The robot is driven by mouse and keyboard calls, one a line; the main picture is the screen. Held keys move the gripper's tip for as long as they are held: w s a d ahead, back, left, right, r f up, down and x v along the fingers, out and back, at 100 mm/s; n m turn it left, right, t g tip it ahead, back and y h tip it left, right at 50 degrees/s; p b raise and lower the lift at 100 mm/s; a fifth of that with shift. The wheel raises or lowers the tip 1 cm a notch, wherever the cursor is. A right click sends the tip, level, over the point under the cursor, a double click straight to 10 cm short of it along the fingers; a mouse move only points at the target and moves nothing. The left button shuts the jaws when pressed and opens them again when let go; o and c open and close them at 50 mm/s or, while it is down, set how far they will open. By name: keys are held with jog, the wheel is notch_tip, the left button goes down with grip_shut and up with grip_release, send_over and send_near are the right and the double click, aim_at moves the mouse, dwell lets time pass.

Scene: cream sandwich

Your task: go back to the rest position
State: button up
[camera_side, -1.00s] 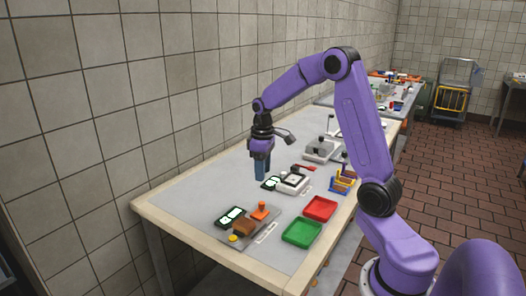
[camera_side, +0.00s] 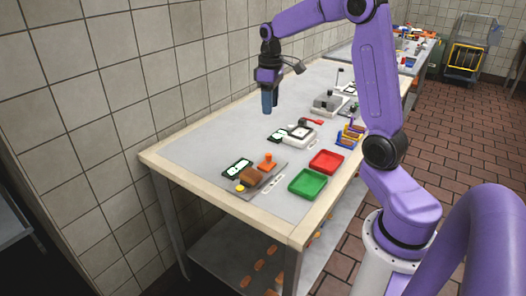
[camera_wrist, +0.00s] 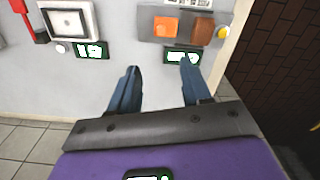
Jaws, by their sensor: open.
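My gripper (camera_side: 268,101) hangs above the back part of the table (camera_side: 215,150), pointing down, with clear air under it. In the wrist view its two blue fingers (camera_wrist: 158,88) are apart with nothing between them.
A green tray (camera_side: 307,182) and a red tray (camera_side: 326,162) lie near the table's front edge. A blue and yellow rack (camera_side: 350,135) and a grey device (camera_side: 327,103) stand farther back. The tiled wall (camera_side: 120,80) runs close behind the table.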

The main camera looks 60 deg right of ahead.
jog(key=s+a+n, duration=0.2)
jog(key=s+a, duration=0.3)
jog(key=a, duration=0.4)
jog(key=s+a+n, duration=0.2)
jog(key=s+a, duration=0.3)
jog(key=a, duration=0.4)
jog(key=s+a+f+n, duration=0.1)
jog(key=s+a+n, duration=0.1)
jog(key=s, duration=0.7)
jog(key=s+a+f+n, duration=0.2)
jog(key=s+n, duration=0.1)
jog(key=s, duration=0.6)
jog(key=shift+s+f+n, duration=0.25)
jog(key=shift+n, duration=0.05)
